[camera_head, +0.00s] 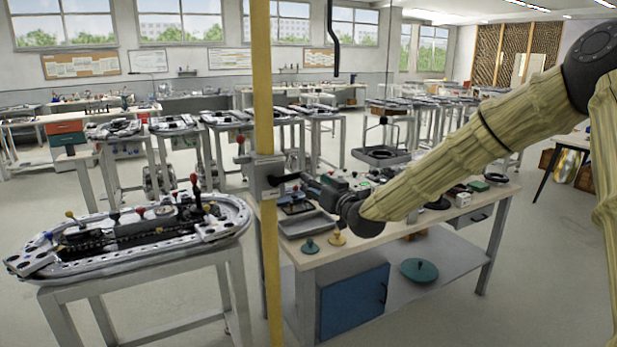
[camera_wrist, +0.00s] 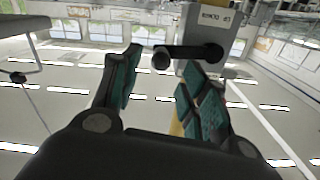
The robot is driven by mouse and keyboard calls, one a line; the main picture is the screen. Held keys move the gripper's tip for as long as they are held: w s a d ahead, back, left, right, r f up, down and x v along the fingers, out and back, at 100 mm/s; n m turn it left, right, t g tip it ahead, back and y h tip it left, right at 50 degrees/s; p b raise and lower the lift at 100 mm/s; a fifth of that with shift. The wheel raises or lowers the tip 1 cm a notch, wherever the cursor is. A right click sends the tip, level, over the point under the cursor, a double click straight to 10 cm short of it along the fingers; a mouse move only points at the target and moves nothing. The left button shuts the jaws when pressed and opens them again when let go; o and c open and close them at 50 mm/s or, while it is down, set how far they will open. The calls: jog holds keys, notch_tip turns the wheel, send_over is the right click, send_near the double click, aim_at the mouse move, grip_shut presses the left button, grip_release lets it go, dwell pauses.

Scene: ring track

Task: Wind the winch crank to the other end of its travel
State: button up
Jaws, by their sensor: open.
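The winch is a grey box (camera_head: 265,177) on an upright yellow post (camera_head: 262,80). In the wrist view the winch box (camera_wrist: 205,35) carries a label reading UP and DOWN, seen upside down. Its black crank handle (camera_head: 284,179) sticks out to the right of the box. In the wrist view the handle (camera_wrist: 190,54) lies crosswise by the fingertips, its rounded near end in line with the gap. My gripper (camera_head: 312,184) is open, with its teal-padded fingers (camera_wrist: 160,70) apart. I cannot tell whether either finger touches the handle.
A workbench (camera_head: 310,258) with trays and small parts stands under my gripper, with a blue cabinet door (camera_head: 352,302) below. A ring-track table (camera_head: 40,258) with knobbed levers stands to the left of the post. More such tables stand behind. Floor at the lower right is clear.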

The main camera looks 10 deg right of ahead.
aim_at(289, 179)
jog(key=shift+p+x, duration=0.5)
jog(key=shift+x, duration=2.1)
grip_shut()
